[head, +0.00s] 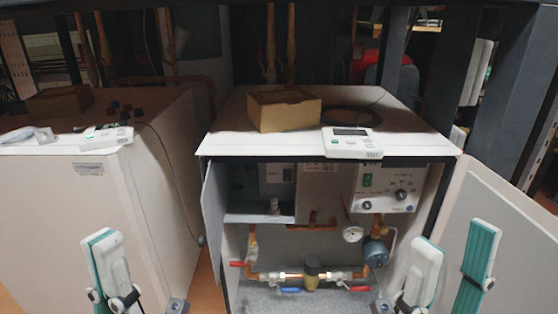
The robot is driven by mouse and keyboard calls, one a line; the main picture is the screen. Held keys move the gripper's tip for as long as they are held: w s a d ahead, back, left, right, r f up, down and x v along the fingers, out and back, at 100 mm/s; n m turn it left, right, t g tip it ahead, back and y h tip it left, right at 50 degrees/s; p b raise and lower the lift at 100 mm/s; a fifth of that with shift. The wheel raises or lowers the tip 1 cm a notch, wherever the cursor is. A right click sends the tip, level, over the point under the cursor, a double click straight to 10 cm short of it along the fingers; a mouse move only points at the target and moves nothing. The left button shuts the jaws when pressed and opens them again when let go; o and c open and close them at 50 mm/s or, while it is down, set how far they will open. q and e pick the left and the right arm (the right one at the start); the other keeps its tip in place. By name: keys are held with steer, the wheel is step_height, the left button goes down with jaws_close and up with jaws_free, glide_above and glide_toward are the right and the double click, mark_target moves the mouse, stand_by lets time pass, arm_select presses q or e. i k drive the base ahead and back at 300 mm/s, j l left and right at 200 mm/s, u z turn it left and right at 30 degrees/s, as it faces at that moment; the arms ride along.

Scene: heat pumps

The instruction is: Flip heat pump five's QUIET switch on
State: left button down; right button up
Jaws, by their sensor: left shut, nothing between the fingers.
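The open white heat pump cabinet (222,146) stands in the middle of the head view. Inside, at upper right, is a white control panel (384,200) with a green switch (367,181) and dark knobs (401,195). A grey panel (277,178) at upper left inside has another small green switch (286,175). The lettering is too small to read, so I cannot tell which switch is QUIET or its position. My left gripper (108,250) is shut and empty, in front of the left cabinet. My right gripper (448,262) is open and empty, its fingers before the cabinet's lower right and the open door.
The open door (500,222) stands out at right; a narrow grey flap (214,215) is at left. Copper pipes and valves (312,274) fill the lower cabinet. A cardboard box (284,109) and display unit (352,143) sit on top. Another cabinet (60,190) stands left.

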mark_target(287, 172)
steer(key=i+j, duration=0.7)
steer(key=j+z, duration=0.05)
